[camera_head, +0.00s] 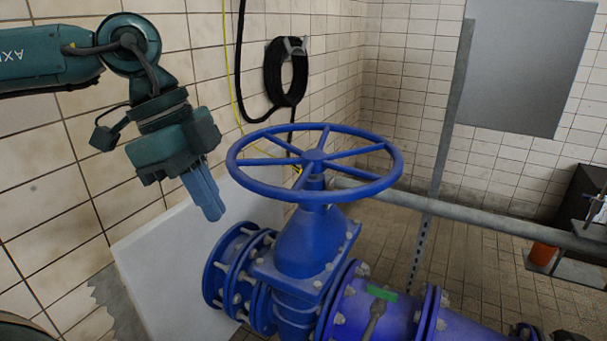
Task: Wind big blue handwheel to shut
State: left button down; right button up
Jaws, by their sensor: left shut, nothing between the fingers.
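The big blue handwheel (314,156) sits level on top of the blue valve body (305,245), in the middle of the view. It has a round rim with several spokes meeting at a central hub. My left gripper (214,213) comes in from the left, its blue fingers pointing down and slightly right. The fingers are shut and hold nothing. They show left of the wheel's rim, with a visible gap between. My right gripper is not in view.
A blue flanged pipe (385,312) runs right from the valve. A grey horizontal pipe (480,214) and a grey upright post (436,150) stand behind. A black hose (285,75) hangs on the tiled wall. A pale panel (165,270) leans left of the valve.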

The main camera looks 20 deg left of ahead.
aim_at(314, 161)
jog(key=i, duration=0.95)
